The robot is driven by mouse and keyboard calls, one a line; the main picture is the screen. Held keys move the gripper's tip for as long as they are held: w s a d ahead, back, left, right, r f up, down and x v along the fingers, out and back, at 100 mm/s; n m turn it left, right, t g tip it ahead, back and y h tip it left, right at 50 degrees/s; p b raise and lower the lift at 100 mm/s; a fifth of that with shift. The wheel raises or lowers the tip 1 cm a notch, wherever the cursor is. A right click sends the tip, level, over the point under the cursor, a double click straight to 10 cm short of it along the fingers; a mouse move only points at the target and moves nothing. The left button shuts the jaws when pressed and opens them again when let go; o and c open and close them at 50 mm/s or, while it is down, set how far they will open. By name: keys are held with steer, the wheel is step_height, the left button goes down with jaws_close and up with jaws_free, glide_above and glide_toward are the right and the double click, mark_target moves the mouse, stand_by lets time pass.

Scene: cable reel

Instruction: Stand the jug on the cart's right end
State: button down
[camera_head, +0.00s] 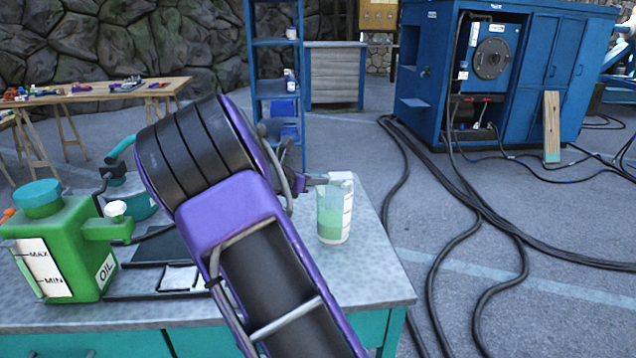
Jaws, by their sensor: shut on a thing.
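My purple and black arm hides much of the gripper and the middle of the cart.
A green oil can (62,243) stands on the cart's left part, near a dark tray (122,283). A blue shelf rack (278,83) stands behind. Black cables (467,190) run over the floor to a blue cabinet (566,78). The cart top right of the jug is bare.

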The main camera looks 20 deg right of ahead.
steer(key=c, duration=1)
jaws_free()
steer(key=p+v, duration=0.1)
steer(key=v, duration=1.1)
steer(key=shift+s, duration=0.1)
